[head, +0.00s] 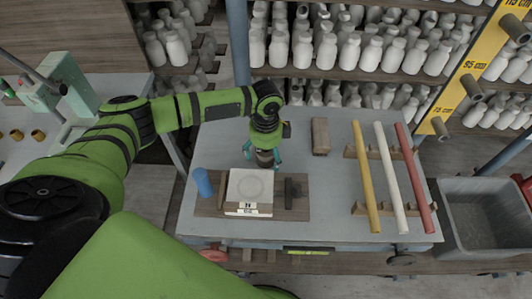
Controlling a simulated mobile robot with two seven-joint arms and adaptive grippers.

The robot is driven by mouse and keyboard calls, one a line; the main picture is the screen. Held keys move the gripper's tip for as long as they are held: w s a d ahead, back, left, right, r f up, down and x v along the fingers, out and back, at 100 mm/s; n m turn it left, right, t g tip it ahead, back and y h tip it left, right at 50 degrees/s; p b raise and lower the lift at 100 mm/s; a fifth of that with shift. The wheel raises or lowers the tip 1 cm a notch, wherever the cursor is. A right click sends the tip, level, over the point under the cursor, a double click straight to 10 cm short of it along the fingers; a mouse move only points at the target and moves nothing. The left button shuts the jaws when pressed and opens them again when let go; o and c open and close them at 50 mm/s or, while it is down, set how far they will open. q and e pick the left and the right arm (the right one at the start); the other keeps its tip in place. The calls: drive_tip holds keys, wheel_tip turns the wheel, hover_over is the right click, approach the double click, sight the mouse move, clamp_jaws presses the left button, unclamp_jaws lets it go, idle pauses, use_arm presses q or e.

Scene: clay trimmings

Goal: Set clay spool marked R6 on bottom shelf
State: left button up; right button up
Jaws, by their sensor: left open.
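My left gripper (263,157) is over the cart top, just behind a pale square slab (247,184), pointing down. Its teal fingertips are spread, and I see nothing between them. The slab bears a pale round mark and small white labels at its front edge, too small to read surely. I cannot make out a spool marked R6 anywhere in the head view. Rear shelves (340,75) hold rows of pale bottle-shaped pieces; which shelf is the bottom one I cannot tell. My right gripper is not in view.
A blue cup (203,182) and a dark tool (290,192) flank the slab on a brown board (300,209). A grey bin (485,250) stands right.

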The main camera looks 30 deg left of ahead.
use_arm(q)
drive_tip(key=c, duration=1.6)
drive_tip(key=shift+r, duration=0.15)
drive_tip(key=r+b, duration=0.1)
drive_tip(key=r, duration=0.3)
drive_tip(key=shift+d, duration=0.2)
drive_tip(key=s+d+r+b, duration=0.2)
drive_tip(key=s+d+r, duration=0.2)
drive_tip(key=d+r, duration=0.5)
drive_tip(key=s+a+r+n, duration=0.2)
drive_tip(key=s+a+n, duration=0.2)
drive_tip(key=n, duration=1.3)
drive_tip(key=shift+s+r, duration=0.25)
drive_tip(key=shift+r, duration=0.15)
drive_tip(key=shift+f, duration=0.1)
